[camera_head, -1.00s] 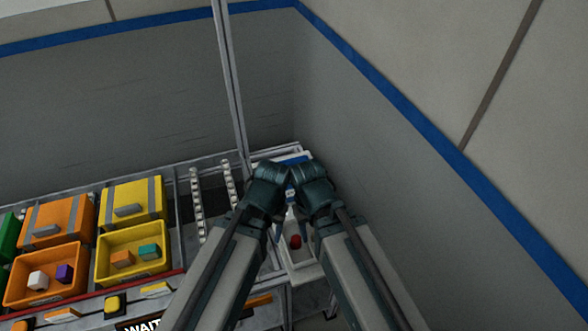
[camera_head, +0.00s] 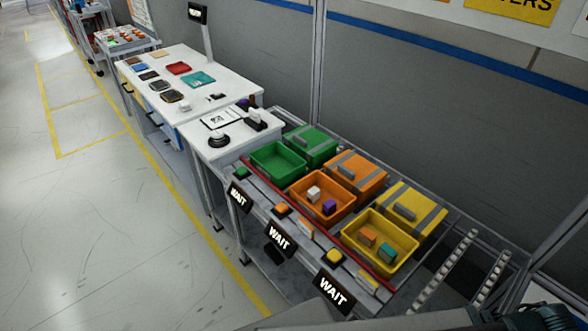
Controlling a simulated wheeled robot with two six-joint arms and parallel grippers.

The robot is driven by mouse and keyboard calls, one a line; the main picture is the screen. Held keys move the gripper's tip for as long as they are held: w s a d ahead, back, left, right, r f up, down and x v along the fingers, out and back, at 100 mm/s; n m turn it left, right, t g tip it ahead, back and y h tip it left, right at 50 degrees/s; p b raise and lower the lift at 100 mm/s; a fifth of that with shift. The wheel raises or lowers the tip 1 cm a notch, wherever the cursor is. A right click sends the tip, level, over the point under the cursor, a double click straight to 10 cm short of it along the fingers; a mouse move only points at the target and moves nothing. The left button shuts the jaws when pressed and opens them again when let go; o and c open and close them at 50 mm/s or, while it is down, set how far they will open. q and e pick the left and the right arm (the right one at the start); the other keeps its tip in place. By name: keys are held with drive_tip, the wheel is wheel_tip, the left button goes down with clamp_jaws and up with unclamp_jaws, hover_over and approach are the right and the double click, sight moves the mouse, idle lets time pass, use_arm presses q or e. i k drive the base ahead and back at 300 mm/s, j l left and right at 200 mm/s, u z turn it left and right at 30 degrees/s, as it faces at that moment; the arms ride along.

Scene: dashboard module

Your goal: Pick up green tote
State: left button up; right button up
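The green tote (camera_head: 277,163) is an open, upright bin at the left end of the row of totes on the rack. It looks empty, with its inner floor in sight. A closed green box with a grey stripe (camera_head: 312,146) stands right behind it. Parts of my arm show along the bottom right edge, far from the green tote. No gripper fingers show, and neither gripper touches the tote.
An orange tote (camera_head: 323,209) holds a white and a purple block. A yellow tote (camera_head: 383,258) holds an orange and a teal block. A red rail (camera_head: 290,207) runs before them. A white table (camera_head: 172,68) stands left; open floor (camera_head: 110,230) lies in front.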

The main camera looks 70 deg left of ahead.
sight(277, 163)
drive_tip(key=k+j+u, duration=0.1)
drive_tip(key=k+j, duration=0.3)
drive_tip(key=k+u, duration=0.15)
drive_tip(key=u, duration=1.85)
drive_tip(key=i+j+z, duration=0.25)
drive_tip(key=z, duration=0.15)
drive_tip(key=i+j+z, duration=0.2)
drive_tip(key=j+z, duration=0.25)
drive_tip(key=j, duration=0.05)
